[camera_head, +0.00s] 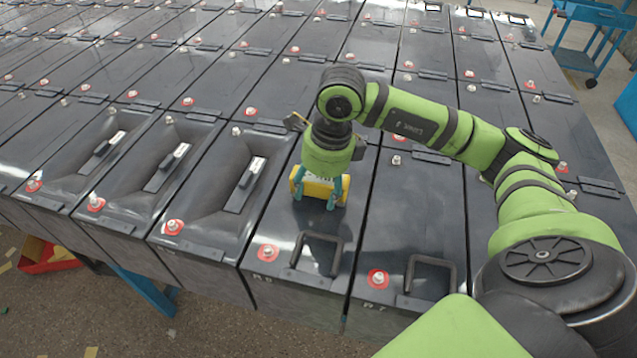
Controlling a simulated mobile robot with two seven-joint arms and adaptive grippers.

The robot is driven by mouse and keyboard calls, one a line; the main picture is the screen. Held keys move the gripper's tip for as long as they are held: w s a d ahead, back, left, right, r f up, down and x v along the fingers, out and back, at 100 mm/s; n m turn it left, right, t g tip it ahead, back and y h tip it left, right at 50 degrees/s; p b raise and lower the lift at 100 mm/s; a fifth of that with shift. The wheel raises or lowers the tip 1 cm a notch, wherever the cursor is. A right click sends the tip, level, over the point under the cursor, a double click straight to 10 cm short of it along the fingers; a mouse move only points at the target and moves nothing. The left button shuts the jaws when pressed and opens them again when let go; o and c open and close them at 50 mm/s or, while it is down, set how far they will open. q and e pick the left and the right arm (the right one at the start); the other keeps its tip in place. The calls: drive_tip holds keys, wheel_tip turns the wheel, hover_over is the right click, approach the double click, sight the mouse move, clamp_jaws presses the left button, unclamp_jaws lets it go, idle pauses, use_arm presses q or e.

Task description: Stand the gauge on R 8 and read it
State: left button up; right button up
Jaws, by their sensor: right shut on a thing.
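My right gripper (317,198) points down over a black battery (285,225) in the front row. It is shut on the yellow gauge (325,190), whose lower part shows between and beside the teal fingers. The gauge's face is hidden, and I cannot tell whether its base touches the lid. The small label at this battery's front edge seems to read R 8. This battery has a red-ringed terminal (268,252) and a raised black handle (316,254) at its front. My left gripper is out of view.
The battery to the right, seemingly labelled R 7, has its own raised handle (430,274). Batteries to the left have sunken lids with flat handles (245,184). A red bin (50,262) lies on the floor at left. A blue cart (590,35) stands at far right.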

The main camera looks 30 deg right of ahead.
drive_tip(key=shift+f, duration=0.25)
drive_tip(key=shift+f, duration=0.1)
drive_tip(key=shift+f, duration=0.1)
drive_tip(key=o, duration=1.5)
